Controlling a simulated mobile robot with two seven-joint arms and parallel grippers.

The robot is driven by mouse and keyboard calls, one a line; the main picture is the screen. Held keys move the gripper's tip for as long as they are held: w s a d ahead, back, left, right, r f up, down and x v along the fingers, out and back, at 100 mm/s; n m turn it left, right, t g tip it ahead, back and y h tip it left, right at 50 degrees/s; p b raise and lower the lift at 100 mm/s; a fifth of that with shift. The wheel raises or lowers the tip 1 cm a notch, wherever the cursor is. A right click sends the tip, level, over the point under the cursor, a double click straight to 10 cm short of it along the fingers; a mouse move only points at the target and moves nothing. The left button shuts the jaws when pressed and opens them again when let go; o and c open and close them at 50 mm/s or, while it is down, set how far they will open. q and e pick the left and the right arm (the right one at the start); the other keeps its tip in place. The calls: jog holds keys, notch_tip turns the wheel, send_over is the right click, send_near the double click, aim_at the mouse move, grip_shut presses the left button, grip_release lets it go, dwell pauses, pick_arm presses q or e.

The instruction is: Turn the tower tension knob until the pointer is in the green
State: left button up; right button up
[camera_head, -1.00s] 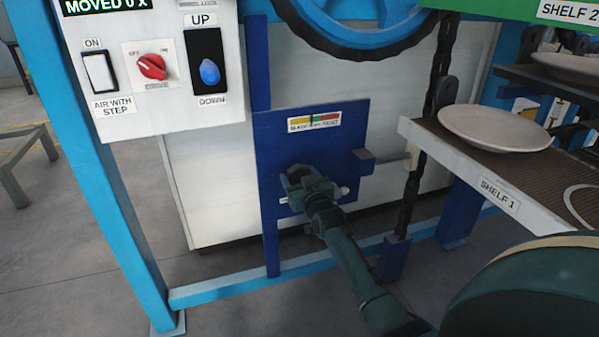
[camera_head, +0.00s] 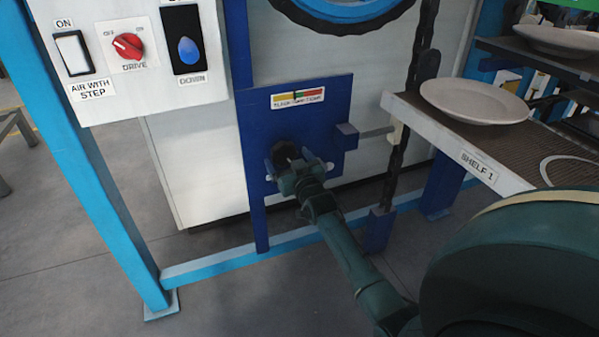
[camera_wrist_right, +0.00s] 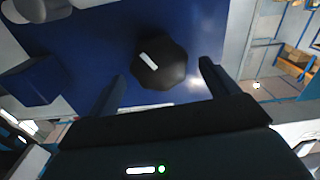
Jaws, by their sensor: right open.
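The tower tension knob (camera_head: 284,150) is dark and sits on the blue panel (camera_head: 335,118). In the right wrist view the dark, many-sided knob (camera_wrist_right: 158,72) bears a white mark. The tension gauge (camera_head: 298,97) above it has yellow, green and red bands. Its thin dark pointer (camera_head: 295,97) stands near the yellow-green border; the exact band is hard to tell. My right gripper (camera_head: 292,168) is open in front of the knob. In the right wrist view its fingers (camera_wrist_right: 160,88) are spread on either side of the knob, with gaps. My left gripper is not in view.
A control box (camera_head: 130,95) with a red drive switch and a blue up/down rocker is at upper left. Shelf 1 (camera_head: 440,140) with a white plate (camera_head: 474,101) juts out at right. A dark chain (camera_head: 397,170) hangs between panel and shelf.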

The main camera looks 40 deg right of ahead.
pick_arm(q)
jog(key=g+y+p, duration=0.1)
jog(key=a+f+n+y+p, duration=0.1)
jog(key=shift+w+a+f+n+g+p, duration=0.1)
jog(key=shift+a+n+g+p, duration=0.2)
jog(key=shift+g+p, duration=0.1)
pick_arm(e)
jog(key=v, duration=1)
